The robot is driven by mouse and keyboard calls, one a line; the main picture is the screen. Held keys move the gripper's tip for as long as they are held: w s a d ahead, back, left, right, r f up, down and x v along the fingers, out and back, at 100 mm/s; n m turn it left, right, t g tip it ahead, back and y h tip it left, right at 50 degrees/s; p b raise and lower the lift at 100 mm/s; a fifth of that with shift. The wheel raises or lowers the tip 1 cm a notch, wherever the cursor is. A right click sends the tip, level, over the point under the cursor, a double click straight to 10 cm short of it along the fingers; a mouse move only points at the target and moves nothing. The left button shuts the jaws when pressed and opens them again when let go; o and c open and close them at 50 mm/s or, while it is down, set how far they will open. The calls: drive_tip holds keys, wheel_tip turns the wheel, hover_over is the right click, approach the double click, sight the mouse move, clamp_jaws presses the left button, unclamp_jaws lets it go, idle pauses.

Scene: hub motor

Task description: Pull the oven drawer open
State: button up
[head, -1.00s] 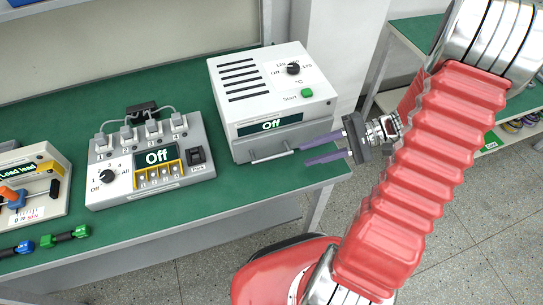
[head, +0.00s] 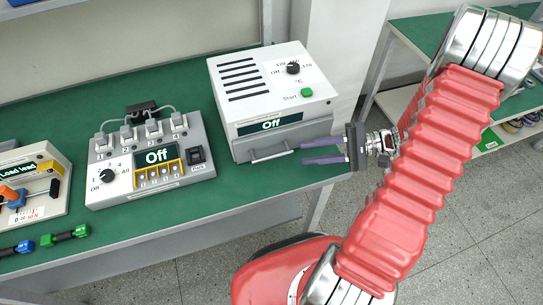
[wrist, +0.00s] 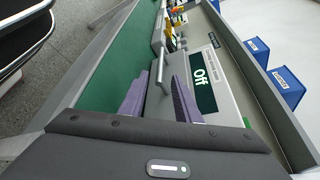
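The oven is a white box (head: 250,108) with an "Off" display, standing near the right end of the green bench. Its grey drawer front (head: 285,136) is shut, with a silver bar handle (head: 268,156) low on it. My gripper (head: 303,152) is open, its two purple fingers pointing left at the right end of the handle. In the wrist view the fingers (wrist: 159,76) are apart, and the handle (wrist: 161,66) shows ahead, roughly between their tips. I cannot tell whether they touch it.
A grey control box (head: 150,170) with an "Off" screen stands left of the oven. A load tester (head: 32,185) and green and blue handled parts (head: 65,236) lie farther left. The bench's front edge is just below the oven. A shelf (head: 410,100) stands behind my arm.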

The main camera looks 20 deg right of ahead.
sight(271, 156)
drive_tip(key=x, duration=1.1)
drive_tip(key=shift+w+a+f, duration=0.1)
drive_tip(key=shift+w+a, duration=0.05)
drive_tip(key=shift+a, duration=0.1)
drive_tip(key=shift+c, duration=0.3)
clamp_jaws()
drive_tip(key=shift+a, duration=0.15)
